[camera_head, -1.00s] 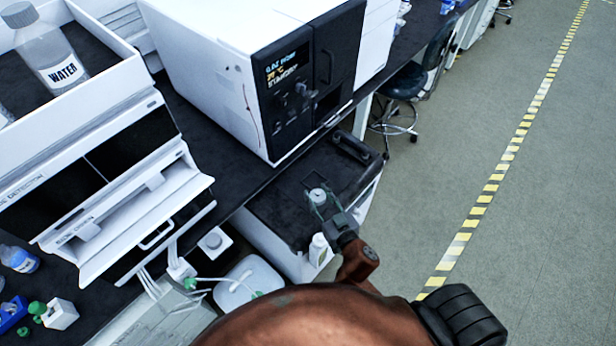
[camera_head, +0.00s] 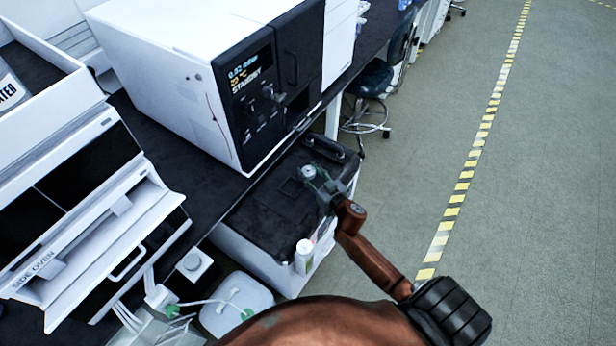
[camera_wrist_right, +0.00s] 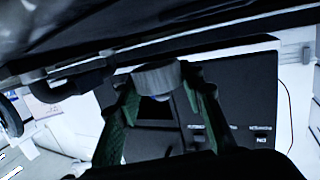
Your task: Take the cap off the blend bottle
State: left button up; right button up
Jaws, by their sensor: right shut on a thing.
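My right gripper (camera_head: 316,181) is shut on a round grey-white cap (camera_head: 308,172), held over the dark-topped white cart. In the right wrist view the cap (camera_wrist_right: 157,76) sits between the two green-tinted fingertips (camera_wrist_right: 158,90), with no bottle visible beneath it. A small white bottle (camera_head: 303,257) stands upright near the cart's front edge, apart from the gripper. Its label is not readable, so I cannot tell for sure that it is the blend bottle. Its mouth is too small to make out. My left gripper is not in view.
The dark cart top (camera_head: 275,215) is largely clear. A large white instrument (camera_head: 170,75) with a black front stands behind it. The side oven unit (camera_head: 90,230) is at left. A white jug (camera_head: 237,305) with tubing stands below. Open floor lies to the right.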

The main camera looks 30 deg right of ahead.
aim_at(309, 175)
jog(key=shift+w+d+f, duration=0.2)
jog(key=shift+f, duration=0.2)
jog(key=f+b, duration=0.1)
jog(key=f, duration=0.1)
jog(key=f+b, duration=0.1)
jog(key=shift+w+d+f, duration=0.15)
jog(key=shift+w+f, duration=0.05)
jog(key=shift+f, duration=0.15)
jog(key=shift+r, duration=0.15)
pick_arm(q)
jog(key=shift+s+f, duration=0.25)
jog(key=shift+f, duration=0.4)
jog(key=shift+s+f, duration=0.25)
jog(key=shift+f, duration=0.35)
pick_arm(e)
jog(key=o, duration=0.8)
jog(key=shift+f, duration=0.2)
jog(key=o, duration=0.5)
